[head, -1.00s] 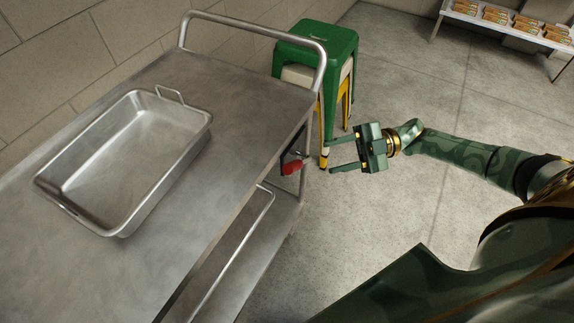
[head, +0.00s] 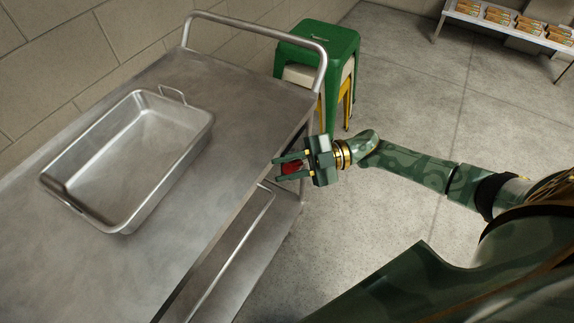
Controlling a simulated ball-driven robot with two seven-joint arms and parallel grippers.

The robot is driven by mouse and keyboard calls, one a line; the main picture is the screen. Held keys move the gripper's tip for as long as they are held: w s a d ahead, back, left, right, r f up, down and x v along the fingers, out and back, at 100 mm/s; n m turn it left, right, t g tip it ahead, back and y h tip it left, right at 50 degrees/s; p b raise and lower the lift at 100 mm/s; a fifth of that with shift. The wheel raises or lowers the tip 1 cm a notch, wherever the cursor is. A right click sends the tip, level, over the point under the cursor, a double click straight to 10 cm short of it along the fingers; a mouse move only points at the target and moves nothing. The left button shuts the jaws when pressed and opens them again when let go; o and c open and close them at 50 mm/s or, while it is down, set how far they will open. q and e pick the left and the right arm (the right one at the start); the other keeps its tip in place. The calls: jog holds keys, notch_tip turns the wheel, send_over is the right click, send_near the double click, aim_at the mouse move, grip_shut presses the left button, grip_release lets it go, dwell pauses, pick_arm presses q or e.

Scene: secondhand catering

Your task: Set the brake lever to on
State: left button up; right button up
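The brake lever's red grip (head: 291,168) shows at the right end of the steel trolley (head: 235,90), just below its top. My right gripper (head: 277,169) reaches in from the right, with its two fingers apart, one on each side of the red grip. I cannot tell whether either finger touches it. The rest of the lever and any on or off marking are hidden behind the gripper and the trolley's edge. My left gripper is not in view.
A steel roasting pan (head: 192,128) stands on the trolley top. The trolley's push handle (head: 262,30) rises at the far end. Stacked stools, green on top (head: 335,42), stand behind it. A low rack (head: 470,18) of packages is at the top right. Floor between is clear.

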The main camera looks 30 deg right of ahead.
grip_shut()
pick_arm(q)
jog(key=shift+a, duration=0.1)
